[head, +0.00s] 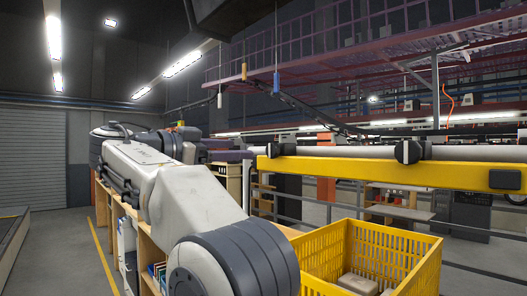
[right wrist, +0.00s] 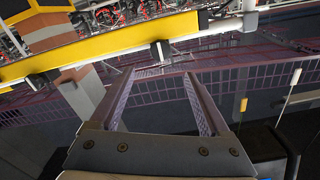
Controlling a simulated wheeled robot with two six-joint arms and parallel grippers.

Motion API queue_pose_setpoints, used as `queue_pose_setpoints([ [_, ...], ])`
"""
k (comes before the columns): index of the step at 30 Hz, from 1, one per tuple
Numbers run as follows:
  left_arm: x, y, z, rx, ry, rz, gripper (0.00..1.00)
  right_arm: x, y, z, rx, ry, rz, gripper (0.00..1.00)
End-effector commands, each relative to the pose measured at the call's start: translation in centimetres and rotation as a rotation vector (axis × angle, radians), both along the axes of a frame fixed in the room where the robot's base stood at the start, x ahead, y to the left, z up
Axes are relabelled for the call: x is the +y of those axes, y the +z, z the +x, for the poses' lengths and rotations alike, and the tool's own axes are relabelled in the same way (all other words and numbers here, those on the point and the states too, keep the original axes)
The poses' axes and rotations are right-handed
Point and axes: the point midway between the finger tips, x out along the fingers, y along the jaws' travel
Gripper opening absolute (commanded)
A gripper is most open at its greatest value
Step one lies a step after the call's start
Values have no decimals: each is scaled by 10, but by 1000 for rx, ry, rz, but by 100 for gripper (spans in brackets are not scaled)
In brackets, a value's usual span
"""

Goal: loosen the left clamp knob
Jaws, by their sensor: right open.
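In the head view a yellow beam (head: 380,173) runs across the right half with a grey rail (head: 350,152) along its top. Dark clamp knobs sit on the rail, one at its left part (head: 274,150) and one farther right (head: 408,151). My left gripper is out of view.
A yellow crate (head: 345,240) with pale blocks in it stands below the beam. Shelves with binders (head: 150,255) stand at the left, beside a clear floor lane. Cables with coloured handles (head: 276,82) hang above the rail. My own arm covers much of the head view.

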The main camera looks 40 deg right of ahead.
Motion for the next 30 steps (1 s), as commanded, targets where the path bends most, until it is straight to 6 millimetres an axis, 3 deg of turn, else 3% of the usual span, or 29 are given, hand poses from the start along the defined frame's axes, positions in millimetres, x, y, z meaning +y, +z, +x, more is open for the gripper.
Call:
queue_pose_setpoints([
  [15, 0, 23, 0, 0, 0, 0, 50, -86, 2, 6, 3, -1, 0, 80],
  [28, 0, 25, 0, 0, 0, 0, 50, -98, 0, 8, 3, 4, 2, 80],
  [29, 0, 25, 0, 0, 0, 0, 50, -98, 0, 8, 3, 4, 2, 76],
  [30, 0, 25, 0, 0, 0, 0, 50, -98, 0, 8, 3, 4, 2, 61],
])
